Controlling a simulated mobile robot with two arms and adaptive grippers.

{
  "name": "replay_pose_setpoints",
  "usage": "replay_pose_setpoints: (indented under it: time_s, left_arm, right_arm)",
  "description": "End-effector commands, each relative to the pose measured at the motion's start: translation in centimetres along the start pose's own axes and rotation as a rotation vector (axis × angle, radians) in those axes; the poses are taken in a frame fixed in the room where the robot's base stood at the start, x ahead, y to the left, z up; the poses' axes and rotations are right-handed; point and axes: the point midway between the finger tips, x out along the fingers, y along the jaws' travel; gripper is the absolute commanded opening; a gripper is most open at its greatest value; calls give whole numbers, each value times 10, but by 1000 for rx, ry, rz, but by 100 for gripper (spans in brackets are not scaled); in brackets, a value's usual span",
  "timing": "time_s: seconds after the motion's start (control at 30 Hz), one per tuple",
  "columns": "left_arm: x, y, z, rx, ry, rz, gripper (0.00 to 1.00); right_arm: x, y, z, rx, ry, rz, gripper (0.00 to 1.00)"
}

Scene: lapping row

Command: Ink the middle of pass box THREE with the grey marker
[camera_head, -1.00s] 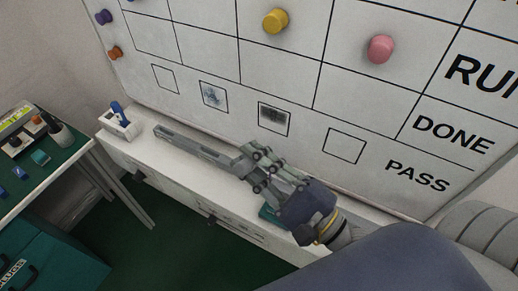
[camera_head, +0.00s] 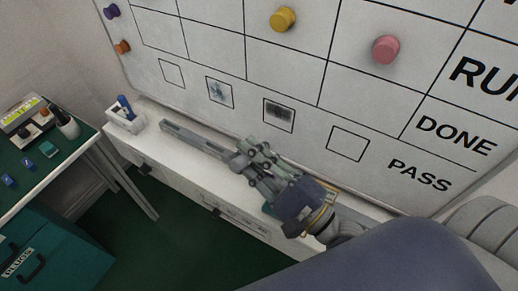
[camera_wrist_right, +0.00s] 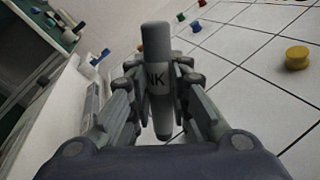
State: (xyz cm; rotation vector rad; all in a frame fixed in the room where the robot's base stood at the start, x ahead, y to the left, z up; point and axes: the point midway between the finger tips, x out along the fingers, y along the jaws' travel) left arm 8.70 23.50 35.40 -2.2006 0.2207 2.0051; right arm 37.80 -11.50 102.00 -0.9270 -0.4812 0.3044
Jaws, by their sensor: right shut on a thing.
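The white board carries a row of square pass boxes along its lower edge. The third box from the left (camera_head: 279,114) has a dark grey smudge in its upper middle. The second box (camera_head: 220,92) has a lighter bluish-grey smudge, and the first (camera_head: 172,72) and fourth (camera_head: 347,144) look blank. My right gripper (camera_head: 250,158) is below the third box, by the ledge, apart from the box. In the wrist view it is shut on the grey marker (camera_wrist_right: 157,75), lettering partly visible. The marker is not clear in the head view. My left gripper is out of view.
A white ledge (camera_head: 185,170) runs below the board, with a long grey tray (camera_head: 195,138) on it. A white holder with a blue marker (camera_head: 125,108) stands at its left end. A green table (camera_head: 40,165) is at left. Yellow (camera_head: 283,19) and pink (camera_head: 385,50) magnets are on the board.

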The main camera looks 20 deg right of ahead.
Motion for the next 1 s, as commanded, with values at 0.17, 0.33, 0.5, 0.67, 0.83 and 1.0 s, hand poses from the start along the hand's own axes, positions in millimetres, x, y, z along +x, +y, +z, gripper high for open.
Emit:
replay_pose_setpoints:
  time_s: [0.17, 0.33, 0.5, 0.67, 0.83, 1.0]
  left_arm:
    - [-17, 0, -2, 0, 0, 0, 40]
    - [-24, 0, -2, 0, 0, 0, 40]
    - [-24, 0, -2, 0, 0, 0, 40]
    - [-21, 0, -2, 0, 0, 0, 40]
    - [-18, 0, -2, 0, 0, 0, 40]
    - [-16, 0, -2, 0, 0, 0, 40]
  right_arm:
    - [25, 17, -8, -90, -31, -1, 2]
    - [39, 32, -11, -150, -58, 1, 2]
    - [44, 36, -16, -170, -68, 2, 2]
    - [45, 31, -28, -172, -68, 4, 2]
    - [49, 22, -44, -173, -69, 3, 2]
    - [51, 14, -57, -171, -68, 3, 2]
